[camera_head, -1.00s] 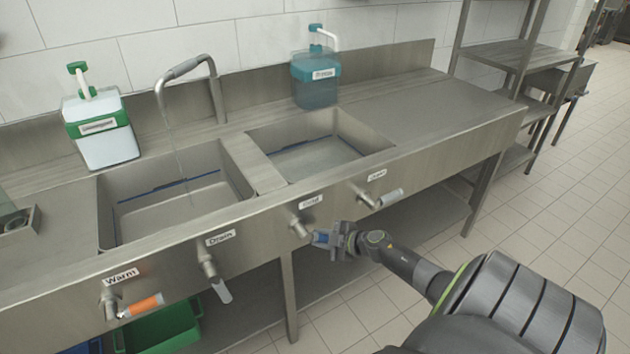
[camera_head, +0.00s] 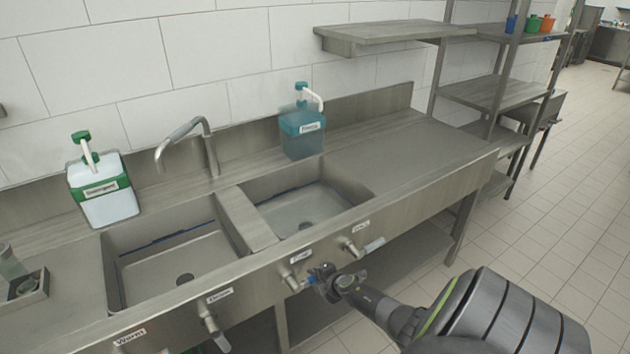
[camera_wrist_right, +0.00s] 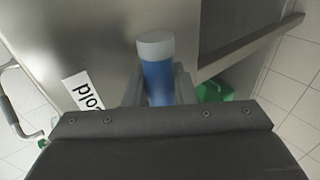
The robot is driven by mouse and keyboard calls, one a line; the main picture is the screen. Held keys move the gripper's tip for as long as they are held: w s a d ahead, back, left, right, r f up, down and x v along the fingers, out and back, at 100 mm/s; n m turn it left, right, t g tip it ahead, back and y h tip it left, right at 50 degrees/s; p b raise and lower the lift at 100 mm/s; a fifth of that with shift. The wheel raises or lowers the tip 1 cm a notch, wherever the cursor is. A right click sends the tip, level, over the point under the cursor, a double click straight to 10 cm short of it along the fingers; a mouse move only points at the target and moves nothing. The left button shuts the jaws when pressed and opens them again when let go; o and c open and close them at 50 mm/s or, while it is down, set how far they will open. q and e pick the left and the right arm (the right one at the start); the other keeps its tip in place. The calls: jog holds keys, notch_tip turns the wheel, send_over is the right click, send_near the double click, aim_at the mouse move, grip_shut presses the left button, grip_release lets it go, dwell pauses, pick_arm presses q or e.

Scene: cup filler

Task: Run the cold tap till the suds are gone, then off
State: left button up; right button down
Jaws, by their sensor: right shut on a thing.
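My right gripper (camera_head: 318,280) is shut on the blue cold tap handle (camera_head: 303,284), below the "Cold" label (camera_head: 300,257) on the sink front. In the right wrist view the blue handle (camera_wrist_right: 158,80) with its pale grey end lies between the fingers. The handle points sideways, to the right of its valve. The curved faucet (camera_head: 180,133) hangs over the left basin (camera_head: 150,260). No water stream shows from its mouth. The left basin's floor looks bare, with a dark drain hole; I see no suds. My left gripper is not in view.
The right basin (camera_head: 275,212) is beside the left one. A detergent dispenser (camera_head: 105,203) and a blue-green dispenser (camera_head: 302,135) stand behind the basins. Drain handles (camera_head: 214,325) and (camera_head: 362,248) flank the cold tap. A warm tap label (camera_head: 130,337) is lower left.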

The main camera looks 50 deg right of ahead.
jog(key=shift+r, duration=0.1)
dwell(0.5)
jog(key=c, duration=1.2)
grip_release()
jog(key=shift+c, duration=0.2)
jog(key=shift+r+p, duration=0.15)
jog(key=shift+p, duration=0.15)
jog(key=shift+s+r, duration=0.2)
jog(key=shift+s, duration=0.1)
jog(key=p+v, duration=0.9)
jog(key=v, duration=0.7)
jog(key=shift+s+a, duration=0.2)
